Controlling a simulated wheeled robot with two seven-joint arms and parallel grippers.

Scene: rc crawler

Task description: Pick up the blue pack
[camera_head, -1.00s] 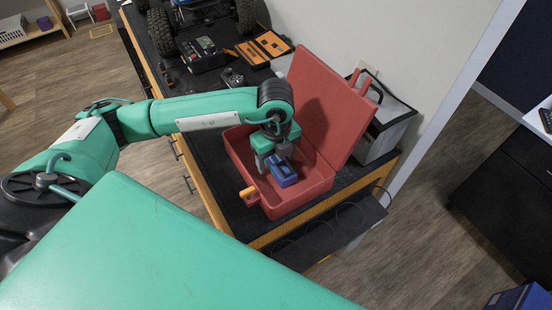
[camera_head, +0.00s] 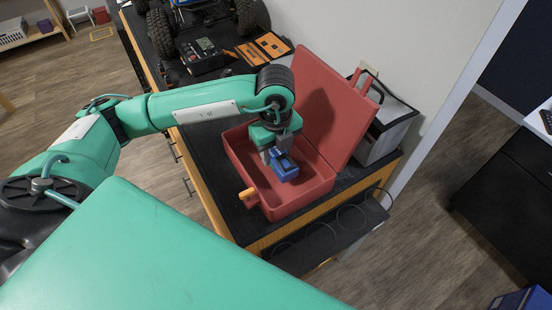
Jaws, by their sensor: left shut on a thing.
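The blue pack (camera_head: 285,170) is a small blue block with a dark part on top, inside or just above the open red case (camera_head: 293,203). My left gripper (camera_head: 276,156) points down over the case and is shut on the blue pack. The gripper's fingers hide part of the pack. I cannot tell how far the pack is above the case floor. My right gripper is not in view.
The case's red lid (camera_head: 325,105) stands open behind the gripper. A grey bin (camera_head: 384,137) stands to its right. A charger-like black box (camera_head: 205,56), orange-and-black sheets (camera_head: 263,48) and a crawler with big tyres (camera_head: 161,34) lie farther back on the dark worktop (camera_head: 214,150).

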